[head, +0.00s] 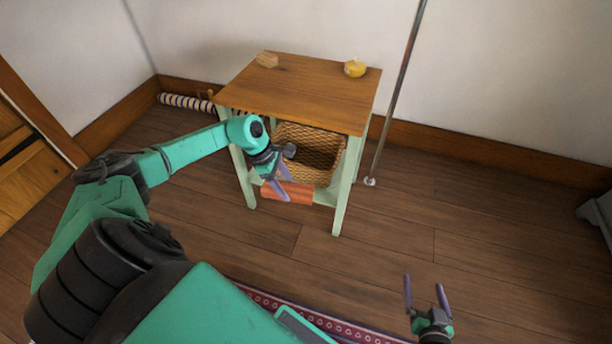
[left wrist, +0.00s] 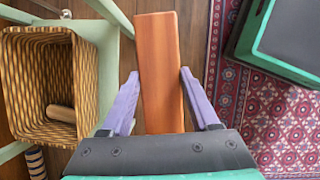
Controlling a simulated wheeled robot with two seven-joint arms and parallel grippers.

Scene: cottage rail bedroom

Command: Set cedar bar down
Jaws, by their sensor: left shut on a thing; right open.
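The cedar bar (head: 290,193) is a long reddish-orange block. My left gripper (head: 278,184) is shut on it in front of the small table's lower front. In the left wrist view the bar (left wrist: 160,60) lies lengthwise between the two purple fingers, pointing away from the wrist, with dark floorboards below. It is beside the pale green table frame; I cannot tell if it touches anything under it. My right gripper (head: 426,289) is open and empty over the floor at the lower right of the head view.
A metal pole (head: 396,105) stands right. A red rug (left wrist: 280,122) lies nearby.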

